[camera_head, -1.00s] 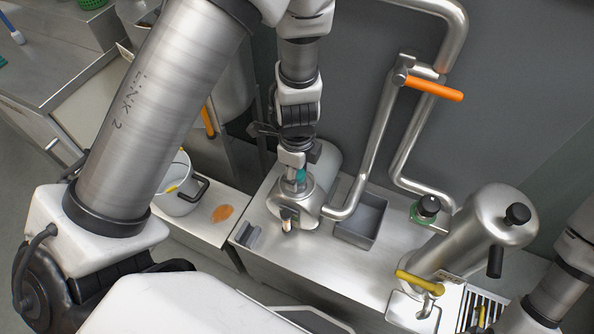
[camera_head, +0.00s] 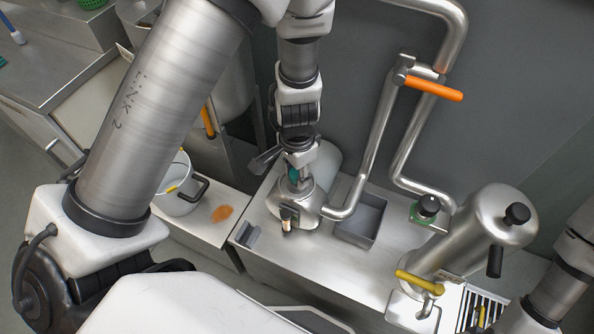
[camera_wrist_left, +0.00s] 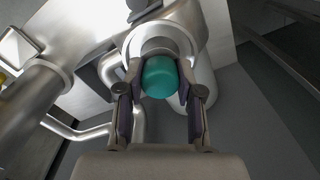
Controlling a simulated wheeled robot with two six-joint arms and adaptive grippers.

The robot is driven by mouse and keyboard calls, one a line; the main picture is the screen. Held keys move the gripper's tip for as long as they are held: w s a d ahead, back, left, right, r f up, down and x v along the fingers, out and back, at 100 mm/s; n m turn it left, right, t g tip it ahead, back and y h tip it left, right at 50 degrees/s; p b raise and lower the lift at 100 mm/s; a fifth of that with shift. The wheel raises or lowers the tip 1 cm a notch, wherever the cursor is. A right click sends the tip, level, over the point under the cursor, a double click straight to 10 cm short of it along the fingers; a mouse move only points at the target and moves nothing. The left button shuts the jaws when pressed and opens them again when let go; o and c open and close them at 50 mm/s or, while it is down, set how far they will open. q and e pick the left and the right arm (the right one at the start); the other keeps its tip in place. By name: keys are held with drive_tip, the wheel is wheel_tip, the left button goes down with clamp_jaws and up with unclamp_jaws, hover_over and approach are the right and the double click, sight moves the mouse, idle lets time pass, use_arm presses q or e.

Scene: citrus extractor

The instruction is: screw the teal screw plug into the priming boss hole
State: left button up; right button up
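The teal screw plug (camera_wrist_left: 160,77) sits between the fingertips of my left gripper (camera_wrist_left: 160,90) in the left wrist view, with a finger against each side. In the head view a small part of the teal plug (camera_head: 294,174) shows below the left gripper (camera_head: 298,165). The plug is over the round metal boss (camera_wrist_left: 160,42) on top of the steel housing (camera_head: 302,203). The hole itself is hidden by the plug, so I cannot tell how deep the plug sits. My right gripper is out of view; only part of the right arm shows at the right edge.
A steel pipe with an orange lever (camera_head: 434,88) rises right of the housing. A grey open bin (camera_head: 362,220) and a steel cylinder with black knobs (camera_head: 488,232) stand farther right. A pot (camera_head: 180,196) stands at left beside an orange patch (camera_head: 222,213).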

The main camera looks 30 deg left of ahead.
use_arm(q)
drive_tip(key=m, duration=0.6)
drive_tip(key=shift+m, duration=0.3)
drive_tip(key=m, duration=0.5)
drive_tip(key=o, duration=0.6)
drive_tip(key=shift+f, duration=0.1)
drive_tip(key=shift+o, duration=0.2)
